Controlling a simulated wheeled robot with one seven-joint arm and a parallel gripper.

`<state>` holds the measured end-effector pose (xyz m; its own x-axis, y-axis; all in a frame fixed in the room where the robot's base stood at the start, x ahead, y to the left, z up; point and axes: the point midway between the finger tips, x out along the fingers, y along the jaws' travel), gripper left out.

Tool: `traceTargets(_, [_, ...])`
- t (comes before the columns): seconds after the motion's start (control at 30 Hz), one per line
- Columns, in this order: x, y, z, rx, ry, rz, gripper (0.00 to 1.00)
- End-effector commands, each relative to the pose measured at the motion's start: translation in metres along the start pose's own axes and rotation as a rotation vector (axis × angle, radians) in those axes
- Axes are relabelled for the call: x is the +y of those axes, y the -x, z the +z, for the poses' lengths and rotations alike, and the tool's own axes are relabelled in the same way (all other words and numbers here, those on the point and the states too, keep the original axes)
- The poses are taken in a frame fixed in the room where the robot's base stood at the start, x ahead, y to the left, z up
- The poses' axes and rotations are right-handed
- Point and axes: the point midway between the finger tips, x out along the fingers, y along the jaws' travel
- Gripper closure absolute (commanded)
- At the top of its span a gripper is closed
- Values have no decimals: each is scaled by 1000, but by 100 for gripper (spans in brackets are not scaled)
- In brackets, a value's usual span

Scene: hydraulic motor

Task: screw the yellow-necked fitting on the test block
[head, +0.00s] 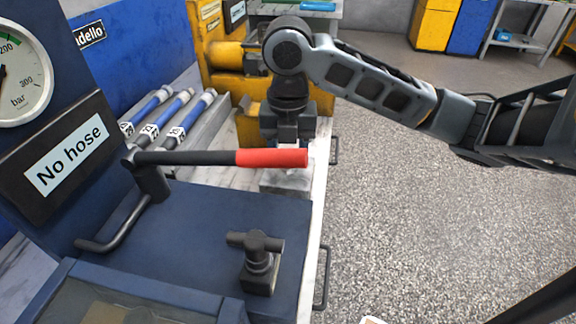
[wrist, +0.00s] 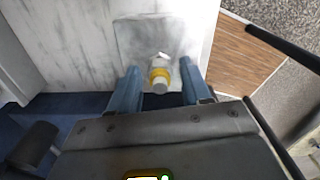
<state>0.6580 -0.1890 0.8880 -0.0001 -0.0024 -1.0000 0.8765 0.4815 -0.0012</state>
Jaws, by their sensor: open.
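The fitting (wrist: 160,78) shows in the wrist view with a yellow neck and pale, whitish parts. It stands on or just above the grey test block (wrist: 130,35); I cannot tell how far it is seated. My gripper (wrist: 159,70) is open, one blue-grey finger on each side of the fitting, with small gaps visible. In the head view my gripper (head: 288,138) points down over the test block (head: 285,183). There the fitting is mostly hidden behind my gripper and the red lever grip.
A black lever with a red grip (head: 272,158) crosses just in front of my gripper. A black T-handle valve (head: 257,262) stands on the blue housing. Blue-and-silver cylinders (head: 165,118) lie to the left, and yellow machinery (head: 225,55) stands behind. Open floor is on the right.

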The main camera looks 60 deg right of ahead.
Motion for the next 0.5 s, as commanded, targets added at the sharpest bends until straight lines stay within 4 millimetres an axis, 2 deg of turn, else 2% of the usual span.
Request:
traceTargets(0.1, [0,-1,0,-1,82,0,52])
traceTargets(0.4, [0,0,0,1,97,0,52])
traceTargets(0.5, [0,-3,0,0,156,0,52])
